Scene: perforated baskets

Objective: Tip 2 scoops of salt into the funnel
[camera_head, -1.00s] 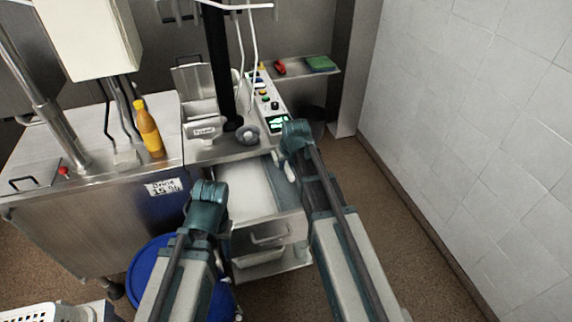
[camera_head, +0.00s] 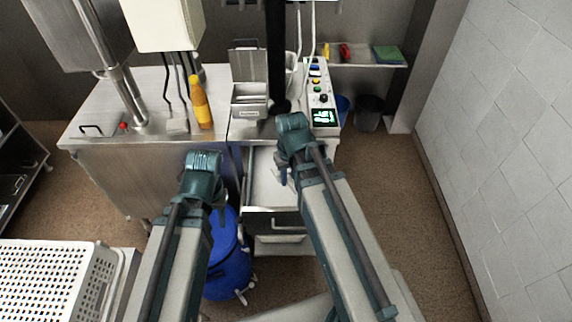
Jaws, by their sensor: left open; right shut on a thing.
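My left gripper (camera_head: 204,163) is over the gap left of the open drawer; its fingers are mostly hidden by the wrist, and it is open. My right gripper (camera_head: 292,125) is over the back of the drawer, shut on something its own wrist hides. A small blue-grey piece shows below that wrist, too small to identify. The open drawer (camera_head: 270,210) has a pale inside; I cannot tell whether this is salt. A metal box (camera_head: 249,100) with a raised lid and an unreadable label stands behind it. I cannot make out the funnel or a scoop clearly.
A yellow-orange bottle (camera_head: 201,103) stands on the steel counter (camera_head: 105,118). A control panel (camera_head: 323,100) stands right of the dark column (camera_head: 276,60). A blue drum (camera_head: 228,265) is below on the floor. A white perforated basket (camera_head: 50,280) is front left. Floor is free at right.

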